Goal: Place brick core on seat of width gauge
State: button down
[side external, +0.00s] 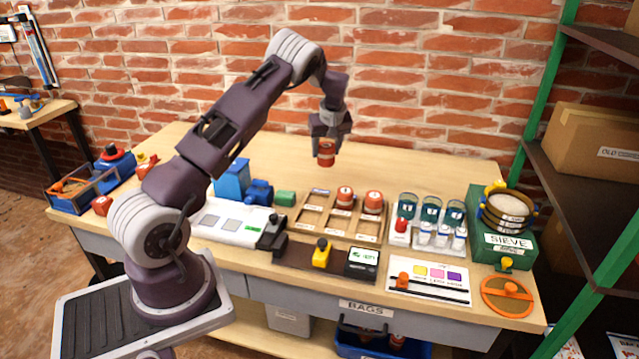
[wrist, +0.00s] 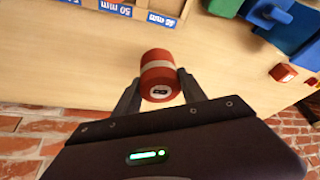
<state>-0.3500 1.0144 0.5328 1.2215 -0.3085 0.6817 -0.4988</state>
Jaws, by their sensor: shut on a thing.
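The brick core is a red cylinder (side external: 326,158) with a pale band and a dark mark on its end face. My gripper (side external: 327,141) is shut on it and holds it in the air above the back of the table. In the wrist view the core (wrist: 158,70) sits between the two dark fingers of my gripper (wrist: 158,92). What looks like the width gauge (side external: 320,258) is a dark rail at the table's front, with a yellow slider and a display box. The core is well above and behind it. I cannot make out its seat clearly.
A wooden compartment tray (side external: 312,216) holds two similar red cores (side external: 373,201). Right of it stand cups in a rack (side external: 430,215), a green sieve unit (side external: 500,240) and a colour card (side external: 428,278). The back table is clear.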

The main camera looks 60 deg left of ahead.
jog(key=s+d+r+n+g, duration=0.25)
jog(key=s+d+n, duration=0.55)
jog(key=s+d, duration=1.2)
jog(key=shift+n+g, duration=0.4)
jog(key=shift+g, duration=0.05)
jog(key=f, duration=0.3)
jog(key=d+f, duration=0.1)
jog(key=f, duration=0.6)
jog(key=shift+s+d+f, duration=0.15)
jog(key=shift+f, duration=0.25)
jog(key=shift+f, duration=0.15)
jog(key=c, duration=0.7)
grip_release()
jog(key=shift+o, duration=0.2)
